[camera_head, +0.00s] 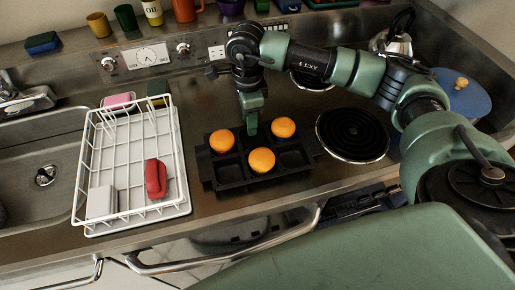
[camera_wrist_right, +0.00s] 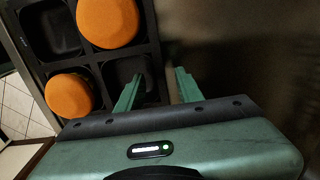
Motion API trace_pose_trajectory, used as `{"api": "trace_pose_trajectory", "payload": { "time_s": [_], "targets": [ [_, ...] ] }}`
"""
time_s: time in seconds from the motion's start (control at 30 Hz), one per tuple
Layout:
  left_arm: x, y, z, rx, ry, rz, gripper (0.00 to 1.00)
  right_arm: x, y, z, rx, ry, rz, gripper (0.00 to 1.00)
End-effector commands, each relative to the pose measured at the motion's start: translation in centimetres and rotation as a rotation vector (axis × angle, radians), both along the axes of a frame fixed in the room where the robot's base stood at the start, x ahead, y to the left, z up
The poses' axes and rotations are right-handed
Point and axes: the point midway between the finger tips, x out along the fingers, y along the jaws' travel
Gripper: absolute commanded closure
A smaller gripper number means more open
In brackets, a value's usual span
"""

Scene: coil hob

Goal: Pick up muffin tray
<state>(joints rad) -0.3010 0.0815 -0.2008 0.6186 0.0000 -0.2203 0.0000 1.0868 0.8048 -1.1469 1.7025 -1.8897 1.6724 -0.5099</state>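The black muffin tray (camera_head: 229,171) lies flat on the steel counter, between the dish rack and the coil burners. Three orange muffins (camera_head: 261,160) sit in its cups; the other cups look empty. In the right wrist view the tray (camera_wrist_right: 122,73) fills the upper left, with two muffins (camera_wrist_right: 107,20) showing. My right gripper (camera_head: 251,128) points down at the tray's far edge. Its fingers (camera_wrist_right: 157,88) are apart, one over an empty cup and one outside the rim. I cannot tell whether they touch the tray. My left gripper is not in view.
A white wire rack (camera_head: 130,185) with a red item (camera_head: 155,178) stands left of the tray, beside the sink (camera_head: 45,150). A coil burner (camera_head: 352,134) is close on the right. A blue lid (camera_head: 462,97) and kettle (camera_head: 392,42) are farther right. Cups line the back ledge.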

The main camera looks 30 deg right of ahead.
Motion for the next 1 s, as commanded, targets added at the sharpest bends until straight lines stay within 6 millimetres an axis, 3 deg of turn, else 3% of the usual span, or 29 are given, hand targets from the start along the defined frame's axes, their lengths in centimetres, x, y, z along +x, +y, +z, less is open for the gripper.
{"api": "trace_pose_trajectory", "payload": {
  "time_s": [0.13,0.37,0.5,0.53,1.0],
  "targets": [
    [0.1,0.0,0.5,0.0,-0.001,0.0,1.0,0.0,0.0,-1.4,0.0,0.001,0.0,0.64],
    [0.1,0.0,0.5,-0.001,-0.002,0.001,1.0,0.0,0.0,-1.7,0.001,-0.001,0.0,0.64],
    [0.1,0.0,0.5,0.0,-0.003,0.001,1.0,0.0,0.0,-1.6,0.001,-0.001,0.0,0.97],
    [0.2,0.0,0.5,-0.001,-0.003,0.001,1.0,0.0,0.0,-1.6,0.001,-0.001,0.0,1.0],
    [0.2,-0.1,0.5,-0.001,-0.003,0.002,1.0,0.0,0.0,-1.6,0.001,-0.001,-0.001,1.0]
  ]
}}
